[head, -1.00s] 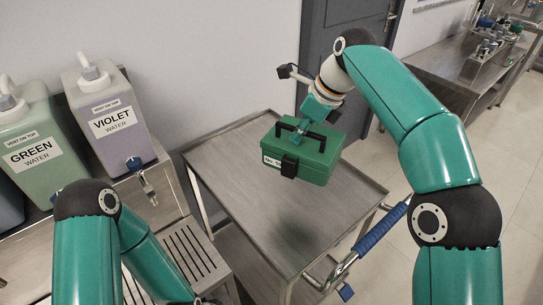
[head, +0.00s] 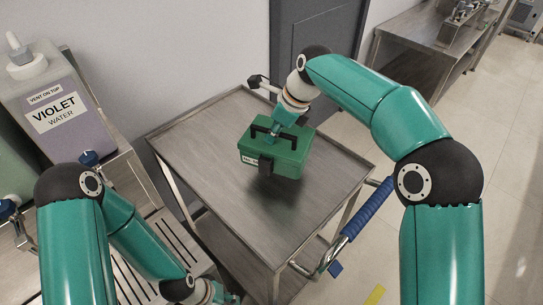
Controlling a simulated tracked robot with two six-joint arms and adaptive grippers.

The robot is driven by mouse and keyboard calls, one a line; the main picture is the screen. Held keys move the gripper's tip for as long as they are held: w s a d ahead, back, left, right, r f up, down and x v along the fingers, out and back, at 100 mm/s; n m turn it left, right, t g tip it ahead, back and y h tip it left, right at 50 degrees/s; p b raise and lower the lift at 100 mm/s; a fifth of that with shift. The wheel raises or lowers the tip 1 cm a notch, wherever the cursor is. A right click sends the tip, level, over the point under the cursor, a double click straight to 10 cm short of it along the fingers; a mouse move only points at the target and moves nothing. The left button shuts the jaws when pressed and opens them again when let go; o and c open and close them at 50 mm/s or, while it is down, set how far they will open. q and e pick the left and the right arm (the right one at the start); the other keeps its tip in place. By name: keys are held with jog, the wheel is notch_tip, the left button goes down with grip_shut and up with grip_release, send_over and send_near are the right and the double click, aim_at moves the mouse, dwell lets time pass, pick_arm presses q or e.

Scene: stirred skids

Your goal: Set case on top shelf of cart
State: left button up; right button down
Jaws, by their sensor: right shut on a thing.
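The green case (head: 292,163) with black handle and latch is over the top shelf of the cart (head: 205,139), roughly upright, its labelled front towards me. My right gripper (head: 274,132) is shut on the case at its top handle; the fingertips are partly hidden by the handle. A dark shadow lies on the shelf just below the case's front edge. The case looks very low over the shelf, and I cannot tell whether it touches. My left gripper (head: 218,296) is at the bottom edge, cut off by the frame, its fingers unclear.
The cart top is otherwise bare, with a raised rim and a blue-gripped handle (head: 367,208) at right. A violet water container (head: 60,110) stands at left by a slatted drain bench (head: 150,240). A steel bench (head: 430,40) is at the back right.

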jog(key=shift+f, duration=3.45)
jog(key=c, duration=1.2)
grip_release()
jog(key=shift+s+f, duration=0.1)
jog(key=shift+c, duration=0.2)
jog(key=v, duration=1.2)
